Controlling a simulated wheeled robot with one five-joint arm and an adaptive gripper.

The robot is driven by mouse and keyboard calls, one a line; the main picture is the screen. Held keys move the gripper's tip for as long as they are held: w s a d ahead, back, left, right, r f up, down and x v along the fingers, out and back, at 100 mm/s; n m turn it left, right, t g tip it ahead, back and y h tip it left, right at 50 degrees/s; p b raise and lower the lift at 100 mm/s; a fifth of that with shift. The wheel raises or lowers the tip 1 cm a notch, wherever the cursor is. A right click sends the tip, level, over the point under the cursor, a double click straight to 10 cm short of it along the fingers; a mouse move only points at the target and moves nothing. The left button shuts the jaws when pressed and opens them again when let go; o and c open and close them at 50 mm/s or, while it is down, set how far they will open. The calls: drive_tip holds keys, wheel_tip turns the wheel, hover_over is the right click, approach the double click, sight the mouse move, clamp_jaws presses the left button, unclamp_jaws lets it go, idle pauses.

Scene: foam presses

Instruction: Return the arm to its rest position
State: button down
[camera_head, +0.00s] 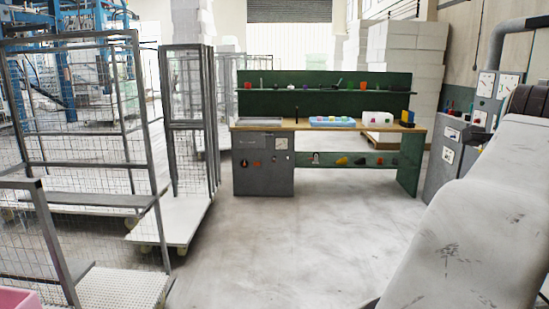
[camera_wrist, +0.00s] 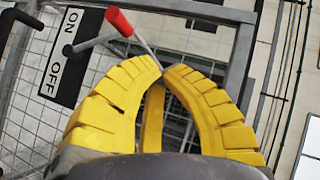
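My gripper (camera_wrist: 162,66) shows in the wrist view with ribbed yellow fingers. The fingertips come together near the middle of the picture, with nothing visible held between them. A lever with a red handle (camera_wrist: 119,22) is just beyond and to the upper left of the fingertips. I cannot tell from this view whether they touch. A black and white ON/OFF sign (camera_wrist: 65,50) is at the upper left. In the head view, my large pale arm link fills the lower right, and the gripper is out of sight.
Wire cage trolleys (camera_head: 85,120) stand at the left, with a narrower one (camera_head: 190,140) beside them. A green workbench (camera_head: 330,124) with small items stands at the back. Grey control cabinets (camera_head: 455,145) are at the right. The middle floor (camera_head: 300,235) is clear.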

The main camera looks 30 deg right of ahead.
drive_tip(key=a+f+n+g+y, duration=0.1)
drive_tip(key=a+f+n+y, duration=0.2)
drive_tip(key=f+n, duration=0.5)
drive_tip(key=a+f+n+y, duration=0.2)
drive_tip(key=f+n+y, duration=0.15)
drive_tip(key=f, duration=0.85)
drive_tip(key=w+a+f+n+y, duration=0.2)
drive_tip(key=w+a+f+n, duration=0.1)
drive_tip(key=a+f, duration=0.4)
drive_tip(key=w+a+f+n+y, duration=0.2)
drive_tip(key=w+a+f+n, duration=0.25)
drive_tip(key=a, duration=0.35)
drive_tip(key=w+a+f+n+t+y, duration=0.1)
drive_tip(key=a+n, duration=0.4)
drive_tip(key=a, duration=0.6)
drive_tip(key=w+a+f+n+t+y+p, duration=0.1)
drive_tip(key=w+a+f+n+y, duration=0.1)
drive_tip(key=a+n, duration=0.4)
drive_tip(key=w+a, duration=0.1)
drive_tip(key=a, duration=0.4)
drive_tip(key=shift+p, duration=0.3)
drive_tip(key=shift+y, duration=0.25)
